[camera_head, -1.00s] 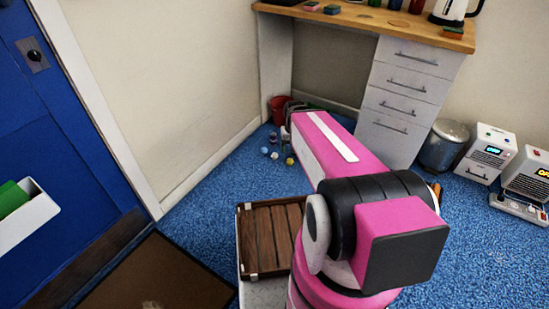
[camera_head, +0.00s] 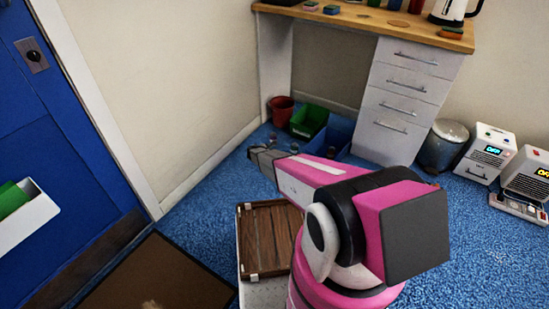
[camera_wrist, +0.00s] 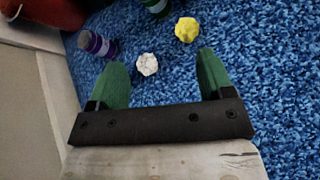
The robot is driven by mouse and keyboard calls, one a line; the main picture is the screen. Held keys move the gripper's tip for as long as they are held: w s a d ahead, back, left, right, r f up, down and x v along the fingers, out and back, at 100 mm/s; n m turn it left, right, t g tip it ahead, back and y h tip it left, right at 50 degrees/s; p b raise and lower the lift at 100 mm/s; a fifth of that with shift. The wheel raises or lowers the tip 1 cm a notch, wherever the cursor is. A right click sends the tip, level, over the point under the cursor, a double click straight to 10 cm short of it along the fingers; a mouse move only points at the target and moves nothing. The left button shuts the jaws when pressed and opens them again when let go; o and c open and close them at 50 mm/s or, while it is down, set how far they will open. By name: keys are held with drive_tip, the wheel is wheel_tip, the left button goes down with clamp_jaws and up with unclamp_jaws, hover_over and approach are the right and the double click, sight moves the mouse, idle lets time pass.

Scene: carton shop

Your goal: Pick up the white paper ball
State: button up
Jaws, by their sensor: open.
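The white paper ball (camera_wrist: 147,64) lies on the blue carpet in the wrist view. It is ahead of my gripper (camera_wrist: 155,78), between the lines of the two green fingers and nearer the left one. My gripper is open and empty, with a clear gap between its fingers. In the head view my gripper (camera_head: 268,158) is low over the carpet near the desk, and it hides the floor where the ball is.
A yellow paper ball (camera_wrist: 187,29) lies right of the white one. A purple can (camera_wrist: 97,44) and a green can (camera_wrist: 156,6) lie close by. A red bin (camera_head: 282,110), a green bin (camera_head: 308,121) and a blue bin (camera_head: 338,134) stand under the desk.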

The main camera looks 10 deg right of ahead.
drive_tip(key=w+a+f+n+t, duration=0.1)
drive_tip(key=f, duration=0.2)
drive_tip(key=w+a+f+n, duration=0.2)
drive_tip(key=f, duration=0.1)
drive_tip(key=w+a+f+n+t, duration=0.1)
drive_tip(key=w+f+n, duration=0.1)
drive_tip(key=f, duration=0.2)
drive_tip(key=shift+w+a+f+t, duration=0.1)
drive_tip(key=shift+w+a+t, duration=0.1)
drive_tip(key=shift+t, duration=0.1)
drive_tip(key=shift+n, duration=0.3)
drive_tip(key=x, duration=0.4)
drive_tip(key=shift+w+d+f, duration=0.2)
drive_tip(key=shift+w, duration=0.1)
drive_tip(key=shift+x, duration=2.95)
drive_tip(key=shift+s, duration=0.15)
drive_tip(key=c, duration=1)
